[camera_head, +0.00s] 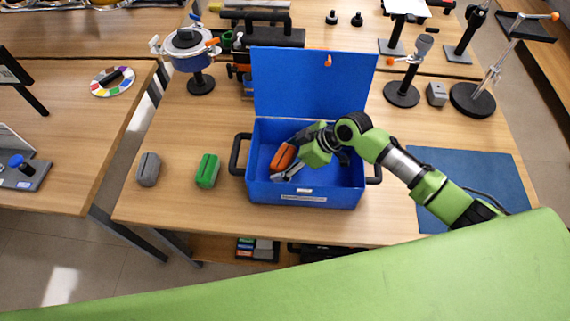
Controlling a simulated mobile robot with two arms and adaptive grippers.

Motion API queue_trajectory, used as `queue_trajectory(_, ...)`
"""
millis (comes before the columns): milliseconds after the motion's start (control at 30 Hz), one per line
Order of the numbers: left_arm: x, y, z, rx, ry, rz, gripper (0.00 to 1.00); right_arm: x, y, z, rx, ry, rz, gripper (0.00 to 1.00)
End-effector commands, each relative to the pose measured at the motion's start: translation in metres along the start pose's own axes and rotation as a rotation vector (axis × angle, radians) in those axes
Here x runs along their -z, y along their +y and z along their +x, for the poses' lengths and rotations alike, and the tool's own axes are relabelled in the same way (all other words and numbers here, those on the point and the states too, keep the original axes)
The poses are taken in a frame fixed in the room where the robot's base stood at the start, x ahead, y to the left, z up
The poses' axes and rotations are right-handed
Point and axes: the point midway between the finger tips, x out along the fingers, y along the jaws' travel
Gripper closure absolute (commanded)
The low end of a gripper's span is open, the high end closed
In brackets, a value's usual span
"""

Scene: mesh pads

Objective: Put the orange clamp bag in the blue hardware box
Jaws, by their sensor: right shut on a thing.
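The blue hardware box (303,193) stands on the table with its lid (300,85) raised behind it. The orange clamp bag (283,156) is at the left part of the box opening, within the walls in this view. My right gripper (296,160) reaches over the box from the right and is shut on the orange clamp bag. Its fingertips are partly hidden, and I cannot tell whether the bag touches the box floor. My left gripper does not show.
A green bag (207,171) and a grey bag (148,169) lie left of the box. A blue mat (480,177) lies to the right under my arm. Stands (402,92) and a blue pot (190,50) are farther back. The box has black side handles (238,154).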

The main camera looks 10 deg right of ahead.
Motion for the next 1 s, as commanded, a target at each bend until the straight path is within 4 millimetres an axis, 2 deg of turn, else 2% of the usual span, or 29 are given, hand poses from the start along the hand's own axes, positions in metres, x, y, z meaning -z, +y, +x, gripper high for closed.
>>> queue_trajectory(200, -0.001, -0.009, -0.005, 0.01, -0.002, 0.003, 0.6, -0.017, -0.001, 0.022, 0.001, 0.0, 0.003, 0.61)
queue_trajectory(567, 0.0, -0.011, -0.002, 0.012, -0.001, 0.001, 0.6, -0.021, -0.001, 0.026, 0.0, 0.0, 0.001, 0.61)
queue_trajectory(600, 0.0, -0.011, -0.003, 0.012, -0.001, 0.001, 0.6, -0.021, -0.001, 0.026, 0.001, -0.002, 0.001, 0.19)
queue_trajectory(633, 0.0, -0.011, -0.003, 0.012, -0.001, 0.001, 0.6, -0.021, -0.001, 0.025, 0.001, -0.002, 0.001, 0.12)
queue_trajectory(1000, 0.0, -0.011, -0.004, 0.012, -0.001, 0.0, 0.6, -0.02, -0.001, 0.024, 0.001, -0.002, 0.001, 0.1)
